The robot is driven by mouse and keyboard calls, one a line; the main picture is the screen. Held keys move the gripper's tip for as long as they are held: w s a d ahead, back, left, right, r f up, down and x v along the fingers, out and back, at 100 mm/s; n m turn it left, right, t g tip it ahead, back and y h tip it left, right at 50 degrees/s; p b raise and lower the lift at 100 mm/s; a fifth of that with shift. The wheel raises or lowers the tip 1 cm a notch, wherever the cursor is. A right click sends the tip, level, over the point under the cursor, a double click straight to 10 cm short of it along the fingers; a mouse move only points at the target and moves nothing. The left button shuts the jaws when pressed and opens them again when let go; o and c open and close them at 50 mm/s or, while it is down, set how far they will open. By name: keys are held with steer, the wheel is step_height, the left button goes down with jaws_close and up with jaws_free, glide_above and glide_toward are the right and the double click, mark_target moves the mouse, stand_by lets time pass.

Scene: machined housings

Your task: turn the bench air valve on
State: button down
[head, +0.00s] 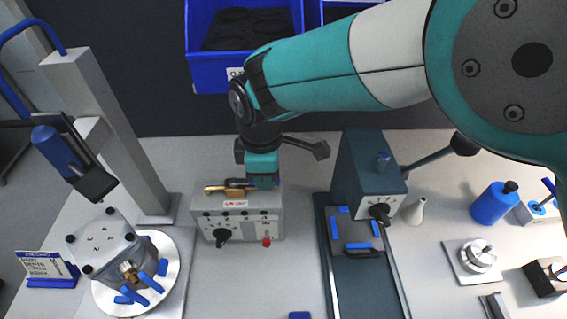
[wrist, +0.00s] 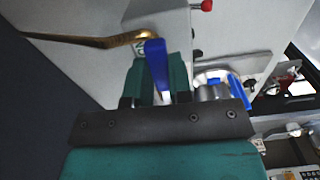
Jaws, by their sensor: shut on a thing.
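The bench air valve shows as a brass fitting (head: 224,189) along the top of a grey control box (head: 237,216) in the head view. In the wrist view its brass pipe (wrist: 95,40) runs off to the left, and its blue lever (wrist: 155,62) stands between my teal fingers. My gripper (head: 262,177) points down over the right end of the valve and is shut on the blue lever. The fingers also show in the wrist view (wrist: 160,85). They hide part of the lever in the head view.
The box front carries a black knob (head: 222,236) and a red knob (head: 267,242). A dark machine (head: 365,175) with a slide stands close on the right. A round fixture with a housing (head: 112,245) is at left. Blue bins (head: 222,75) are behind.

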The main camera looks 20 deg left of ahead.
steer(key=shift+a+n, duration=0.15)
steer(key=shift+n, duration=0.15)
steer(key=c, duration=1)
jaws_free()
steer(key=shift+w, duration=0.1)
steer(key=shift+c, duration=0.2)
